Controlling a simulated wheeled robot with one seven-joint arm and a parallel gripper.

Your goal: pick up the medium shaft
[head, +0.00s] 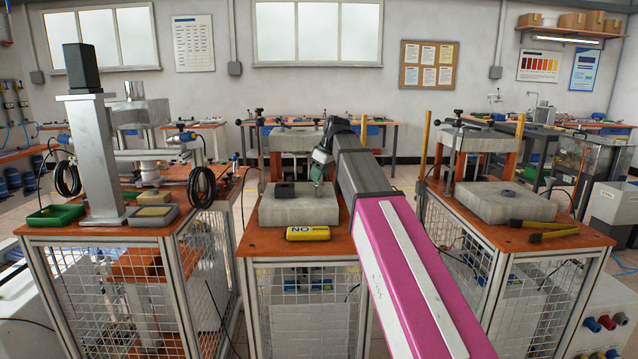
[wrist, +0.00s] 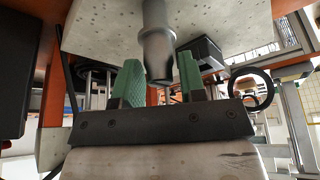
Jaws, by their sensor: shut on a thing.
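The shaft (wrist: 158,50) is a grey metal cylinder with a stepped, wider collar, seen in the wrist view. Its near end lies between the two green fingers of my gripper (wrist: 158,88), which are shut on it. In the head view my gripper (head: 321,166) is over the pale concrete block (head: 300,211) on the middle bench, near its back right. My arm and gripper hide most of the shaft there. I cannot tell whether the shaft still touches the block. No second shaft can be made out clearly.
A small dark block (head: 284,190) sits on the concrete block, left of my gripper. A yellow cylinder (head: 308,233) lies at the bench's front. A metal column (head: 97,160) stands on the left bench. Another concrete block (head: 492,201) and dark-headed tools (head: 545,230) are on the right bench.

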